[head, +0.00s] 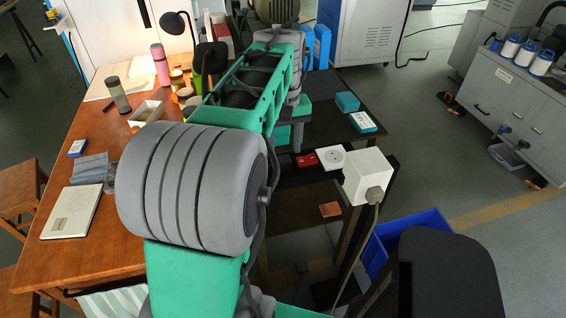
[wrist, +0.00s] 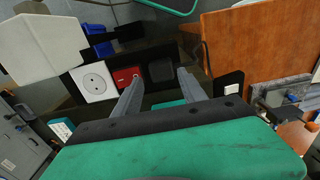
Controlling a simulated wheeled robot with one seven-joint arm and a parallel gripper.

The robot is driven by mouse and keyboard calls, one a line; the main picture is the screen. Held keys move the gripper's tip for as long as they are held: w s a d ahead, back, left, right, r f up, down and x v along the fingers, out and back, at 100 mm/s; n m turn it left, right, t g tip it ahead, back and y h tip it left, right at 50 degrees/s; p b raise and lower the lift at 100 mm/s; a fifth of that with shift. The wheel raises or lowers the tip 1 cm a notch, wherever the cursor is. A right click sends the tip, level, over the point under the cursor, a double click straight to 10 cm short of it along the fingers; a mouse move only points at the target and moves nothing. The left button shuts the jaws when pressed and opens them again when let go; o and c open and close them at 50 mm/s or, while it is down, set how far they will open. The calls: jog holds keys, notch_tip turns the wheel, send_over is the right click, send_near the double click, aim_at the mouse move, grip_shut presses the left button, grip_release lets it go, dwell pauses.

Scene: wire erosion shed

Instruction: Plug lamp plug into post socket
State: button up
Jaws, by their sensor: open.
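A white square socket (head: 332,157) with a round recess is set in a dark horizontal bar; it also shows in the wrist view (wrist: 93,82). A red insert (head: 306,160) sits beside it, also visible in the wrist view (wrist: 125,76). A white box (head: 368,178) with a grey fitting and a hanging cable is near the socket, large at upper left in the wrist view (wrist: 40,48).
A wooden table (head: 85,160) holds a black desk lamp (head: 176,24), bottles and a book (head: 72,211). A blue crate (head: 420,228) is on the floor below the white box. Grey cabinets (head: 515,105) stand at the right. My arm hides much of the middle in the head view.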

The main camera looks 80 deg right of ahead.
aim_at(283, 159)
notch_tip(283, 159, down, 5)
jog(key=shift+w+a+r+p, duration=0.1)
jog(key=shift+p, duration=0.2)
jog(key=c, duration=1)
jog(key=shift+c, duration=0.2)
jog(key=shift+r, duration=0.1)
